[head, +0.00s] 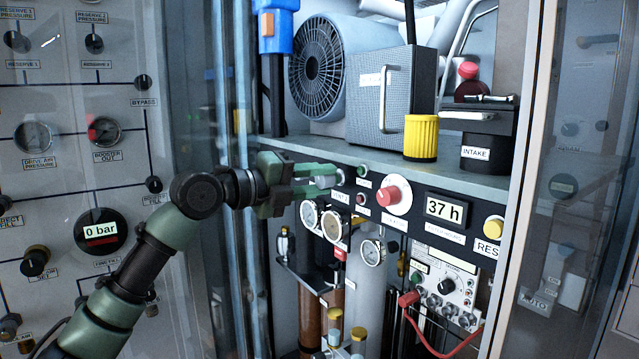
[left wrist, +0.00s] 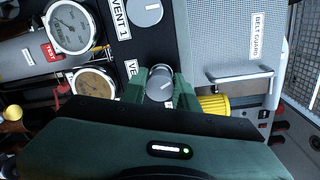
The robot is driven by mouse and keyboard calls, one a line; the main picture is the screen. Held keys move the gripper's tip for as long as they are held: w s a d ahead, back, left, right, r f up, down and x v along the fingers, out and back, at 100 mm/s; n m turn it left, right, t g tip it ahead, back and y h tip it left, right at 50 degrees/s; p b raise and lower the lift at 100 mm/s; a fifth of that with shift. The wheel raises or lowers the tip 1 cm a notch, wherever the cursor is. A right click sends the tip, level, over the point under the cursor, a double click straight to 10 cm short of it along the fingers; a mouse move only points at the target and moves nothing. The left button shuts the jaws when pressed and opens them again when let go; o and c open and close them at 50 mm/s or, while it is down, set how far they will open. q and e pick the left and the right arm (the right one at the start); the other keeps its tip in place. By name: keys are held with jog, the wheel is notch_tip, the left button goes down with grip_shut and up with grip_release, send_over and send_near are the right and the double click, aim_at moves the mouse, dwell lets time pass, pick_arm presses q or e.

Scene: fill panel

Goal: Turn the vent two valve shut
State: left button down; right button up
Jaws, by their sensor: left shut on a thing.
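The vent two valve is a grey round knob (left wrist: 160,84) on the dark panel in the left wrist view. A label starting "VE" stands beside it, the rest covered by my gripper. The green fingers of my left gripper (left wrist: 161,92) lie on both sides of the knob and are shut on it. In the head view my left gripper (head: 326,180) reaches the panel's upper left and covers most of the knob. A second grey knob, labelled VENT 1 (left wrist: 147,12), is clear of the fingers. My right gripper is in neither view.
Round gauges (head: 335,226) sit below my gripper. The shelf above carries a belt guard (head: 382,105) and a yellow filter (head: 421,137). Glass doors flank the opening.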

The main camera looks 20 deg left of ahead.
pick_arm(q)
jog(key=m, duration=0.4)
jog(key=shift+m, duration=0.3)
dwell(0.4)
jog(key=c, duration=1.1)
grip_release()
jog(key=b+v, duration=0.2)
jog(key=v, duration=0.5)
jog(key=shift+s+a, duration=0.15)
jog(key=shift+s, duration=0.25)
jog(key=shift+f, duration=0.1)
